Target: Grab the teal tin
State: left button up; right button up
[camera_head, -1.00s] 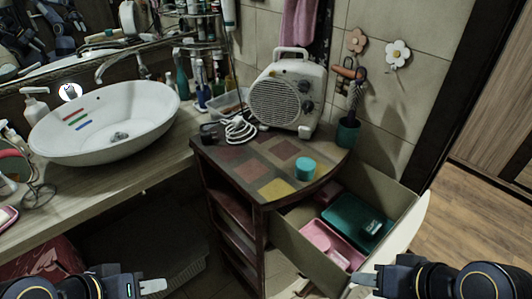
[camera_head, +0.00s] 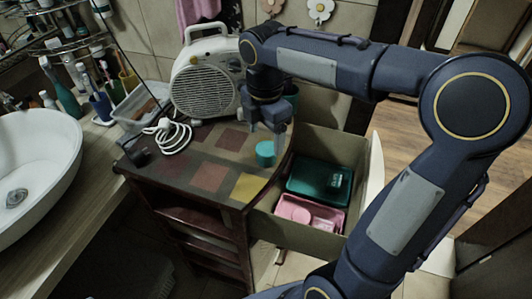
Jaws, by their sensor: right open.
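The teal tin (camera_head: 265,153) is a small round tin standing on the patchwork-topped cabinet (camera_head: 208,177), near its right edge above the open drawer. My right gripper (camera_head: 277,143) points down just above and at the right side of the tin, with its fingers open. The fingers overlap the tin's right edge in the picture; I cannot tell whether they touch it. My left gripper is out of view.
A white fan heater (camera_head: 207,83) stands behind, with a white coiled cord (camera_head: 168,135) beside it. The open drawer (camera_head: 262,223) holds a green tray (camera_head: 318,181) and a pink tray (camera_head: 325,214). A white basin (camera_head: 62,150) is at the left.

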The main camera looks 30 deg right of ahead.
aim_at(267, 148)
notch_tip(267, 148, down, 6)
jog(key=shift+d+r, duration=0.15)
jog(key=shift+r, duration=0.1)
jog(key=shift+c, duration=0.3)
jog(key=c, duration=1)
